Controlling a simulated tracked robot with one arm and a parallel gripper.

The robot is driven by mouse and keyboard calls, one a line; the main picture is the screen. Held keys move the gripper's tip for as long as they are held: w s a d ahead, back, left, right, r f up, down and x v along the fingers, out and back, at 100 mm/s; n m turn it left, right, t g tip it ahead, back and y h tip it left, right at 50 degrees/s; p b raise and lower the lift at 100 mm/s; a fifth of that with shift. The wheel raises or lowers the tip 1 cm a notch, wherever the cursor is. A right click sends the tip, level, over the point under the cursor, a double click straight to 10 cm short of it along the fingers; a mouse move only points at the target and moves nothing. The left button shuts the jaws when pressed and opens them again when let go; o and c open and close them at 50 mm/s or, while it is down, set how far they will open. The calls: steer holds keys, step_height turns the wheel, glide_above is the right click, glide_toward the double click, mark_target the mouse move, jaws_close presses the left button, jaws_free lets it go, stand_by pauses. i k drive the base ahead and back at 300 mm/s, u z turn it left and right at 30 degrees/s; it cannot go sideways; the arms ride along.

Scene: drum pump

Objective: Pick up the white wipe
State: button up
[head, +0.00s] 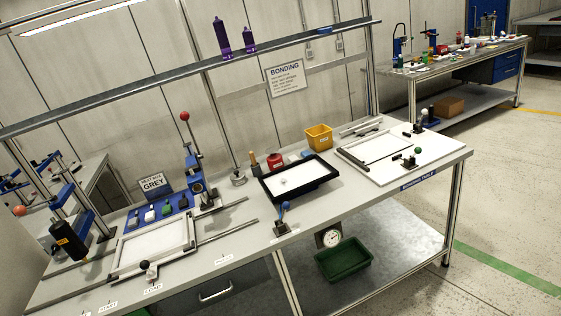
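I cannot single out the white wipe with certainty. A small whitish lump (284,181) lies on the white floor of a black-rimmed tray (331,175) in the middle of the bench; it is too small to tell if it is cloth. My gripper is not in view.
The grey bench (235,214) carries a white-framed fixture (152,246) at left and a white board (420,167) at right. A yellow bin (319,137) and red container (275,161) stand behind the tray. A shelf rail (300,38) crosses above. A green crate (344,260) sits below.

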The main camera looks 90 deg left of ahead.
mark_target(292, 159)
steer(key=u, duration=0.4)
steer(key=i, duration=1.3)
steer(key=u, duration=1)
steer(key=i, duration=1.2)
steer(key=u, duration=1.3)
steer(key=i, duration=0.8)
steer(key=u, duration=0.6)
